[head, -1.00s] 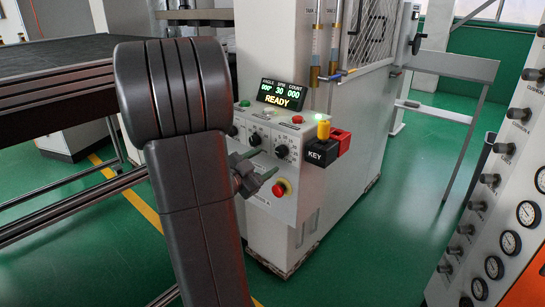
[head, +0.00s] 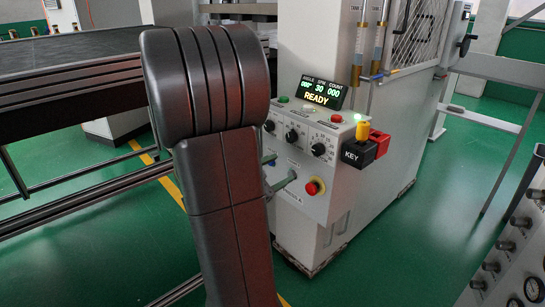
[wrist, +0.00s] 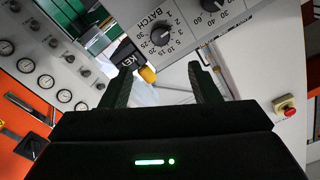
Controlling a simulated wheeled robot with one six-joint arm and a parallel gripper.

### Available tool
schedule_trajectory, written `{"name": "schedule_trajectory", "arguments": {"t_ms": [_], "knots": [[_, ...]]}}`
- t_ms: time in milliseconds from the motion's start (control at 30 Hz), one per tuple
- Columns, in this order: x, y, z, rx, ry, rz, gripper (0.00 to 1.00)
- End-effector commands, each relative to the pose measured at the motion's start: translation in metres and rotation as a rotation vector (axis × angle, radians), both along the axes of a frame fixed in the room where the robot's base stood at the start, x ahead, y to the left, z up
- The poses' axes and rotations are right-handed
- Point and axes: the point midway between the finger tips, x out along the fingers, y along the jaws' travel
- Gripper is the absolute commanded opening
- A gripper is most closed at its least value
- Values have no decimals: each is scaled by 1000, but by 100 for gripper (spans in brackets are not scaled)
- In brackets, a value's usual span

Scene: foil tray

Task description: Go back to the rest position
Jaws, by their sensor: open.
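My gripper (head: 284,170) shows in the head view as two finger tips past the right edge of my arm, in front of the control panel (head: 285,158). The rest of it is hidden behind the arm. In the wrist view my gripper (wrist: 161,70) has its two dark fingers wide apart with nothing held between them. The panel knobs, the KEY block (wrist: 124,52) and a yellow key piece (wrist: 148,75) lie beyond the fingers.
The white machine bears a READY display (head: 318,95), a red stop button (head: 313,187) and a yellow key (head: 363,131) beside the KEY block. A dark table (head: 70,55) stands left. A gauge cabinet (head: 515,250) stands right. Green floor (head: 420,240) is clear between.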

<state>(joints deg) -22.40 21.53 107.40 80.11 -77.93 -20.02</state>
Motion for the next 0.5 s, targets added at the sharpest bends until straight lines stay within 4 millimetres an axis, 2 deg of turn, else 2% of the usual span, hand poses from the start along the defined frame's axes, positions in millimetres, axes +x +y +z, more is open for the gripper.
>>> {"name": "schedule_trajectory", "arguments": {"t_ms": [167,500], "knots": [[9,-12,0,0,-1,-3,56],[43,-57,-1,0,0,-5,56]]}}
